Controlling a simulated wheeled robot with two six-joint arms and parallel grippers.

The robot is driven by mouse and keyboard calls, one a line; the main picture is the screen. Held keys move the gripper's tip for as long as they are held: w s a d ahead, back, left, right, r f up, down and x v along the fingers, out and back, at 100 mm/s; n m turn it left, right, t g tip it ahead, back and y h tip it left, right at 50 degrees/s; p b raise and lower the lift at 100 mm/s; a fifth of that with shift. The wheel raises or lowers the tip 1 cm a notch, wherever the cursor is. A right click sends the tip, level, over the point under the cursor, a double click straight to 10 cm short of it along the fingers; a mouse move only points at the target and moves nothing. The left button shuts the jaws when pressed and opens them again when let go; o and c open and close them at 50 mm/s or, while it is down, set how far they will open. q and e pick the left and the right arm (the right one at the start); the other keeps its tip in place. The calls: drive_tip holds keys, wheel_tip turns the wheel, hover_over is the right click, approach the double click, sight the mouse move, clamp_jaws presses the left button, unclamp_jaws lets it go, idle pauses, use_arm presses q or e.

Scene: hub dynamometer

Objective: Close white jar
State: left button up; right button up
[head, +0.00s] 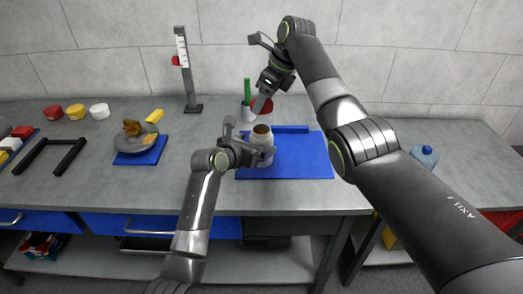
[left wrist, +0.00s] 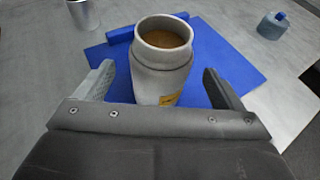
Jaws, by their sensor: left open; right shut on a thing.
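The white jar (head: 262,136) stands uncapped on the blue mat (head: 308,160). In the left wrist view the jar (left wrist: 163,58) is upright, with brown contents visible through its open mouth. My left gripper (left wrist: 160,82) is open, with one finger on each side of the jar and visible gaps between fingers and wall. My right gripper (head: 266,92) is above the jar, shut on a red disc-like lid (head: 263,106), which is tilted. The exact grip on the lid is partly hidden by the gripper.
A metal cup (head: 247,112) with a green item stands behind the jar. A blue bar (head: 291,129) lies at the mat's back edge. A height gauge (head: 188,75), a plate on a blue pad (head: 137,158) and red, yellow and white round pieces (head: 76,111) are to the left. A blue bottle (head: 425,155) is at right.

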use_arm(q)
drive_tip(key=shift+x, duration=2.15)
drive_tip(key=c, duration=1.5)
use_arm(e)
hover_over(259, 133)
drive_tip(key=d, duration=0.2)
drive_tip(key=shift+s+a+f, duration=0.1)
drive_tip(key=shift+s+f, duration=0.05)
drive_tip(key=shift+f, duration=0.7)
drive_tip(key=shift+s+a+f, duration=0.1)
drive_tip(key=shift+s+f, duration=0.05)
drive_tip(key=shift+f, duration=0.65)
drive_tip(key=shift+s+a+f, duration=0.1)
drive_tip(key=shift+s+f, duration=0.05)
drive_tip(key=shift+f, duration=0.7)
drive_tip(key=shift+f, duration=0.1)
drive_tip(key=shift+f, duration=0.75)
drive_tip(key=shift+f, duration=0.6)
use_arm(q)
clamp_jaws()
use_arm(e)
drive_tip(key=o, duration=0.9)
